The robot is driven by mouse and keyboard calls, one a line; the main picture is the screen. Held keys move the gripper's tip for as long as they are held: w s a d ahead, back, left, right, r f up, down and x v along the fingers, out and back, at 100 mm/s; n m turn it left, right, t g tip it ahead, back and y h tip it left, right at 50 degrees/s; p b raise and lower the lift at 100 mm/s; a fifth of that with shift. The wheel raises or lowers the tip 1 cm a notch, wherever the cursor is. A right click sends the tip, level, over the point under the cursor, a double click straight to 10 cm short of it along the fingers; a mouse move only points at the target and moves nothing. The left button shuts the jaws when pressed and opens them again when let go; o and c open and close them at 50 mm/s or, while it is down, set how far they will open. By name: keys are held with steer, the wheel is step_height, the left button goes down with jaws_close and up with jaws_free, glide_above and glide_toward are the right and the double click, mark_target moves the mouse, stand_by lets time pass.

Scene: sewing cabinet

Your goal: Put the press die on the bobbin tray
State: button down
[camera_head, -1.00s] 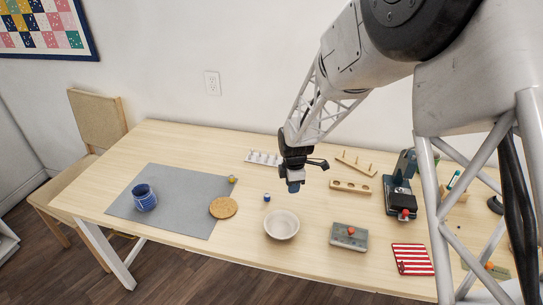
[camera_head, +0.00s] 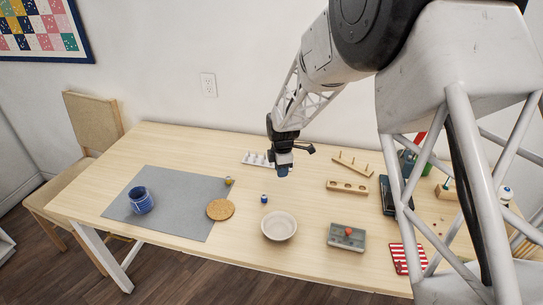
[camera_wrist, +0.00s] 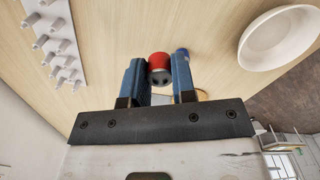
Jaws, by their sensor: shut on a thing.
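My gripper (camera_head: 283,172) is above the back middle of the table. In the wrist view its two blue fingers (camera_wrist: 160,78) are shut on a small red cylinder with a grey, two-holed end, which I take as the press die (camera_wrist: 159,64). The die is too small to make out in the head view. A white tray with several upright white pegs, probably the bobbin tray (camera_head: 247,161), lies at the table's back. My gripper hides its right end in the head view. In the wrist view the tray (camera_wrist: 75,72) is to the left, apart from the die.
A white bowl (camera_head: 279,226) and a small blue spool (camera_head: 264,198) stand in front of my gripper. A holed wooden block (camera_head: 347,187) and a grey box (camera_head: 347,237) are to the right.

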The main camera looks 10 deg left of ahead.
steer(key=w+a, duration=0.3)
steer(key=w, duration=0.3)
steer(key=w+a+f, duration=0.1)
steer(key=w+a, duration=0.2)
steer(key=w, duration=0.4)
steer(key=shift+w+f, duration=0.25)
steer(key=shift+f, duration=0.1)
steer(key=shift+f, duration=1.65)
steer(key=shift+f, duration=0.65)
steer(key=c, duration=0.9)
jaws_free()
steer(key=shift+s+f, duration=0.1)
steer(key=shift+c, duration=0.2)
step_height(320, 180, up, 14)
steer(key=shift+f, duration=0.25)
